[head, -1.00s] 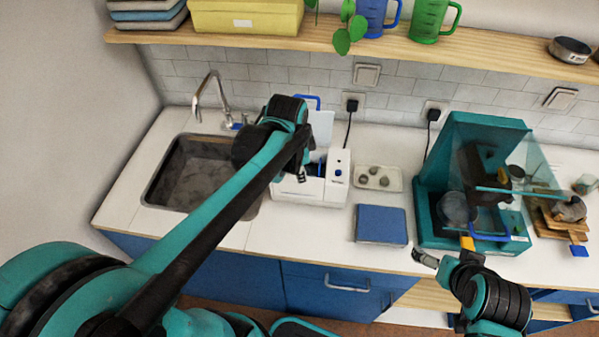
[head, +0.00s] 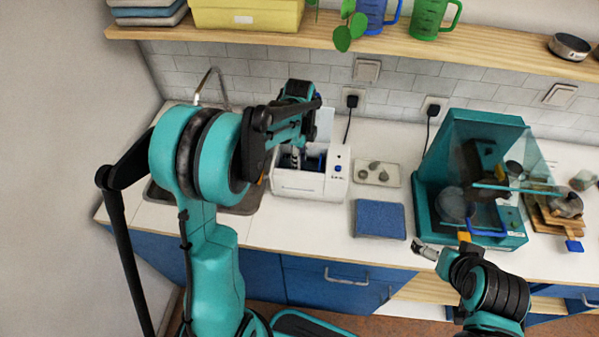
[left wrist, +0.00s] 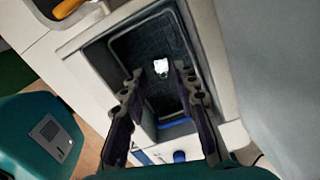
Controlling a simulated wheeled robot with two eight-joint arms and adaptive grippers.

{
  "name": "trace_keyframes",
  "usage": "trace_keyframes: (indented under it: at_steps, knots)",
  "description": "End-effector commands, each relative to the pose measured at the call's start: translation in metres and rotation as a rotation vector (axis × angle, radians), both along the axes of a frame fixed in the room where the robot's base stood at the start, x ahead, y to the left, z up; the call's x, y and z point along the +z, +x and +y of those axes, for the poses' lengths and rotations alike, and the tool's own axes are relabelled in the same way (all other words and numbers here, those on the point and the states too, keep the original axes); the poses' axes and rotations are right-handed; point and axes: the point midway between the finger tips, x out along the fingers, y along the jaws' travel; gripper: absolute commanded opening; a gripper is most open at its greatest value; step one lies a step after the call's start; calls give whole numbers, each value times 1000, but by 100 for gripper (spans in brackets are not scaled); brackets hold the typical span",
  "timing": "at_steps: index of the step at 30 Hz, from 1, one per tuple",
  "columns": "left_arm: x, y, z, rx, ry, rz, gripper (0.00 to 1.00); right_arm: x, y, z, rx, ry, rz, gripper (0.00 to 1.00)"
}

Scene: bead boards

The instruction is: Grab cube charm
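A small pale, blocky piece (left wrist: 161,66), which looks like the cube charm, lies on the dark floor of a compartment in the white box (head: 300,187). The left wrist view shows the compartment's pale rim (left wrist: 221,92). My left gripper (left wrist: 157,75) is open, its two fingers pointing down into the compartment with the piece between and just beyond the tips; no contact is clear. In the head view my left gripper (head: 296,158) is over the box's opening, and the charm is hidden there. My right gripper (head: 425,251) hangs at the counter's front edge; its fingers are unclear.
A tray (head: 396,173) with small grey pieces and a blue square pad (head: 380,219) lie right of the box. A teal machine (head: 430,205) with a clear shield stands further right. The sink (head: 240,204) is at left, partly behind my arm. A shelf (head: 300,42) runs above.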

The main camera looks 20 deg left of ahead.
Motion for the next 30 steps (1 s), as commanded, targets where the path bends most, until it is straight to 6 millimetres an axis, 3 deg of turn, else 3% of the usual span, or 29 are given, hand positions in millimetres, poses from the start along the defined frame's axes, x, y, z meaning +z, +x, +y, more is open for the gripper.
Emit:
trace_keyframes:
  at_steps: [3, 8, 14, 18, 30]
  knots:
    - [-22, 2, 0, 0, 0, 0, 29, -10, 0, 0, 0, 0, 0, 100]
    - [-41, 2, 0, 1, 0, -1, 29, -15, 0, 0, 0, 0, 0, 100]
    - [-41, 2, 0, 1, 0, -1, 29, -14, 0, 0, 0, 0, 0, 100]
    - [-41, 2, 0, 1, 0, -1, 0, -14, 0, 0, 0, 0, 0, 100]
    - [-38, 2, 0, 1, 0, -1, 0, -13, 0, 0, 0, 0, 0, 100]
